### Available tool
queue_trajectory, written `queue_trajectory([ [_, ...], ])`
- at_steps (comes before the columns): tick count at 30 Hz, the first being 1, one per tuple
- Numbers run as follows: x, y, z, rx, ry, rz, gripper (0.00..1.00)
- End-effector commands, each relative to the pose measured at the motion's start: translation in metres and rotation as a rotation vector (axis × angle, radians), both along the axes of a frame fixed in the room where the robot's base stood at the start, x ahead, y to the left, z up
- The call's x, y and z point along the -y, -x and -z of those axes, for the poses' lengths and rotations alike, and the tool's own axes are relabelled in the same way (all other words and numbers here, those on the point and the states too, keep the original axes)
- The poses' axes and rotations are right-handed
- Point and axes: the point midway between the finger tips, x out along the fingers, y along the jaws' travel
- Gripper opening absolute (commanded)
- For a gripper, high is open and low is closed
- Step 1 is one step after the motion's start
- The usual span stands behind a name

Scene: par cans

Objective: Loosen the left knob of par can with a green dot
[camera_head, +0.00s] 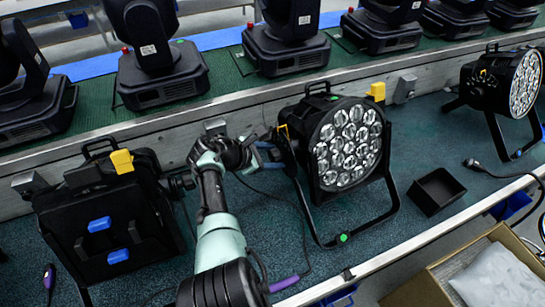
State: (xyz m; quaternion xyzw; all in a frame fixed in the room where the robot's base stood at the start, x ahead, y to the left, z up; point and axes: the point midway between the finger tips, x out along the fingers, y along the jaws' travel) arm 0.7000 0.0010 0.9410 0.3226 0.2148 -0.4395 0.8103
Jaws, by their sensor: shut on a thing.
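The par can (349,145) with the green dot (343,238) stands in the middle of the lower bench. It has a round black body, a face of several clear lenses and a black yoke; the dot is on the yoke's lower front bar. My arm reaches up from the bottom of the camera_head view. My gripper (268,154) is at the left side of this par can, at the yoke's pivot, and is shut on the left knob there. The gripper and its wrist hide most of the knob.
Another black par can (108,215) stands close left of my arm, facing away. A third (505,85) stands at the right. A small black open box (437,191) sits right of the middle one. A carton (470,275) lies at the lower right. Several moving-head lights (160,75) line the upper shelf.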

Motion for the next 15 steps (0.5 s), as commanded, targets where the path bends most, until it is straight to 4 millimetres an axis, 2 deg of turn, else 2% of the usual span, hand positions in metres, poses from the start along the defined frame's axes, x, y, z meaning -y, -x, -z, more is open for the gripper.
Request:
queue_trajectory([
  [12,-0.0002,0.0004,0.0007,-0.007,0.004,-0.002,0.01],
  [13,-0.0002,0.0004,0.0007,-0.007,0.004,-0.002,0.62],
  [15,-0.0002,0.0004,0.0006,-0.006,0.003,-0.002,0.74],
])
